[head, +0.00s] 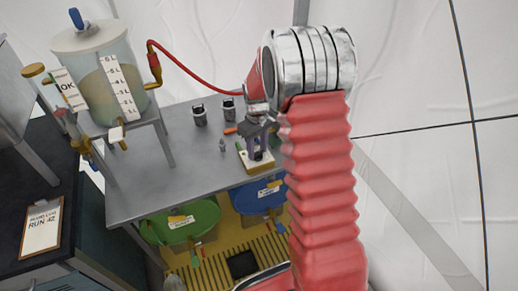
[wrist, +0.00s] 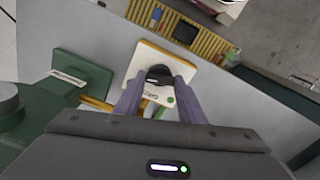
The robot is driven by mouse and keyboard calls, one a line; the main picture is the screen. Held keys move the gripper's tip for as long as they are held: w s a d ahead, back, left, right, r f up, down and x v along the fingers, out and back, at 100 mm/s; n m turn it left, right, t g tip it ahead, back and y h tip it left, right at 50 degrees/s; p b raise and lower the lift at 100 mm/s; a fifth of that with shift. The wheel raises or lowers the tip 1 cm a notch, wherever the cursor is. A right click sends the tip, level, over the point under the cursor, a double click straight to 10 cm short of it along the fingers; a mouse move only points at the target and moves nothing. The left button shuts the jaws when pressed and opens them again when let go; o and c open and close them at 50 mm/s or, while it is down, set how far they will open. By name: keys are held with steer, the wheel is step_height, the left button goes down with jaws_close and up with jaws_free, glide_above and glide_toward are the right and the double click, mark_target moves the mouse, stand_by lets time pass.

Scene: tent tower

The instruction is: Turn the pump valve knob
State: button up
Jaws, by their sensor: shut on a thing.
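The knob (wrist: 158,73) is dark and round, on a cream plate (wrist: 150,54) with yellow edges. The plate also shows on the grey table in the head view (head: 244,157). My gripper (wrist: 158,82) has its two grey-purple fingers on either side of the knob and is shut on it. In the head view my gripper (head: 259,150) points down over the plate and hides most of the knob. A small label and a green dot lie on the plate near the fingers. The knob's turn angle cannot be read.
A green box (wrist: 88,72) and a larger green body (wrist: 35,130) stand left of the plate in the wrist view. A clear tank (head: 95,75) with a red hose (head: 195,74) stands at left. Two dark-topped canisters (head: 200,116) are on the table (head: 150,200).

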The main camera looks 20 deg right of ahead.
mark_target(258, 152)
steer(key=shift+s+n, duration=0.1)
steer(key=shift+n, duration=0.2)
steer(key=o, duration=1)
steer(key=shift+o, duration=0.2)
steer(key=shift+r, duration=0.1)
step_height(258, 152, up, 14)
steer(key=shift+f, duration=0.25)
stand_by(0.4)
